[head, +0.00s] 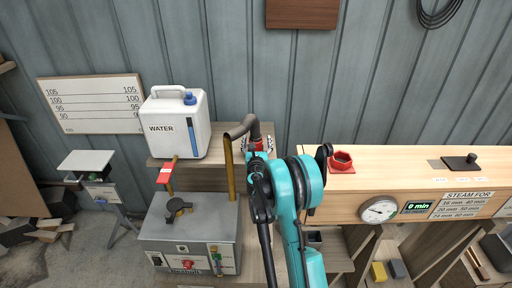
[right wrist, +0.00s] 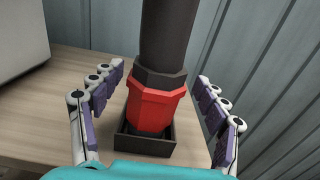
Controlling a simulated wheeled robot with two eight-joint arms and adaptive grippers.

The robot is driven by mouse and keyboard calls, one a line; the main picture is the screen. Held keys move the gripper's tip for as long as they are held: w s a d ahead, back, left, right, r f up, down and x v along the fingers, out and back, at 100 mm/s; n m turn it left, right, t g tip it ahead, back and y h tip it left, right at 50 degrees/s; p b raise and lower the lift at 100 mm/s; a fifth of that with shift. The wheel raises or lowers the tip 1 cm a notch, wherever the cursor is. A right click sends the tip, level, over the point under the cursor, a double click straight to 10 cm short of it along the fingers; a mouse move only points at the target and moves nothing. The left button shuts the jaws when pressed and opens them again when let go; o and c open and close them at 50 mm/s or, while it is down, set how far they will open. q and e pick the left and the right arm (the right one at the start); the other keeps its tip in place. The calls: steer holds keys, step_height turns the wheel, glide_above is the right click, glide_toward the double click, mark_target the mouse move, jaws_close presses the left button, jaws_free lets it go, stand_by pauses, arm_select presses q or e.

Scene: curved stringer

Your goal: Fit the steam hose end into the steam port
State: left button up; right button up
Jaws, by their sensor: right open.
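The steam hose (head: 242,129) is a dark bent tube that rises from a brass pipe and curves down to its end. The hose end is a red hexagonal collar (right wrist: 152,108) below a black nut, standing upright in a small dark square holder (right wrist: 146,146). My right gripper (right wrist: 165,100) is open, with its fingers on either side of the collar and gaps on both sides. In the head view my right gripper (head: 259,148) largely covers the hose end. My left gripper is not in view.
The long wooden steam box (head: 420,160) with a dial (head: 378,210) stands to the right. A white water jug (head: 176,125) sits on a wooden shelf left of the hose. A grey boiler (head: 190,235) stands below it. Corrugated wall lies behind.

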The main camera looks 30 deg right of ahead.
steer(key=b+x, duration=0.1)
steer(key=x, duration=0.3)
steer(key=shift+a+f, duration=0.15)
steer(key=shift+a, duration=0.05)
steer(key=c, duration=1.5)
steer(key=shift+c, duration=0.3)
